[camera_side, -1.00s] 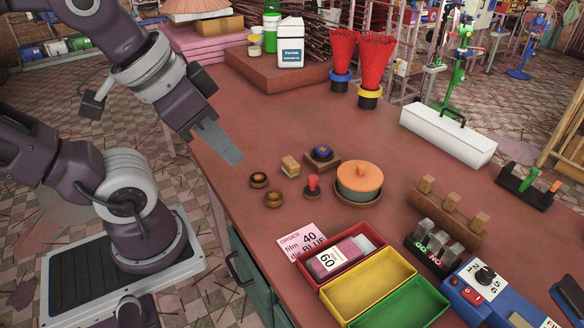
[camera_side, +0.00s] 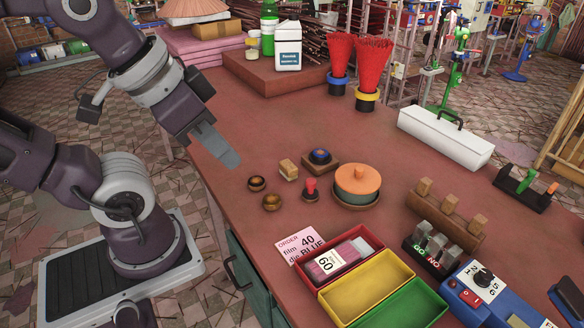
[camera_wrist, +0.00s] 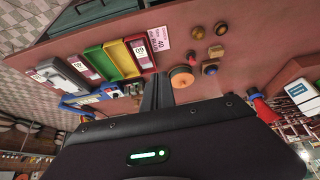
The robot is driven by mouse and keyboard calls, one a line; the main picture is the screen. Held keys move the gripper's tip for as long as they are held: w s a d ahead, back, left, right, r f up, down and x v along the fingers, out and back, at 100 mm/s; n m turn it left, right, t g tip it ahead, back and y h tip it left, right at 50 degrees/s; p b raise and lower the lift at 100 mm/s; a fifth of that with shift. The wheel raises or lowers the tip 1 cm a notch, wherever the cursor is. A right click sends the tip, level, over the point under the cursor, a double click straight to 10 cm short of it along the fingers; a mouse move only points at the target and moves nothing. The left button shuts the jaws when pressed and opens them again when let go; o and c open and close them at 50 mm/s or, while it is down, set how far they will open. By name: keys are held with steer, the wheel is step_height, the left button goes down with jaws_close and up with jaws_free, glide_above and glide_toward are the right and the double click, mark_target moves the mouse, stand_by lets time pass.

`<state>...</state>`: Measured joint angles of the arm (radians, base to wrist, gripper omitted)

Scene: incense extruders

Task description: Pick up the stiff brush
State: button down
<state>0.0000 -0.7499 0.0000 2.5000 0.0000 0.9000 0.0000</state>
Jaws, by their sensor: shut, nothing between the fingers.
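No object in view is plainly recognisable as a stiff brush. A small tan block (camera_side: 288,170) on the bench could be it, but its bristles are too small to make out. It also shows in the wrist view (camera_wrist: 216,51). My gripper (camera_side: 231,162) is shut and empty, held above the left edge of the bench, to the left of the tan block and apart from it. In the wrist view my gripper's dark fingers (camera_wrist: 158,90) are together at the middle.
Two small bowls (camera_side: 257,183), a red-topped stamp (camera_side: 311,188) and an orange-lidded pot (camera_side: 357,181) stand near the block. Red, yellow and green trays (camera_side: 372,287) lie in front. Red stick bundles (camera_side: 374,65) stand behind. The bench's left middle is clear.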

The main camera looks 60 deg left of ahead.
stand_by(0.4)
steer(key=c, duration=1)
jaws_free()
steer(key=shift+o, duration=0.2)
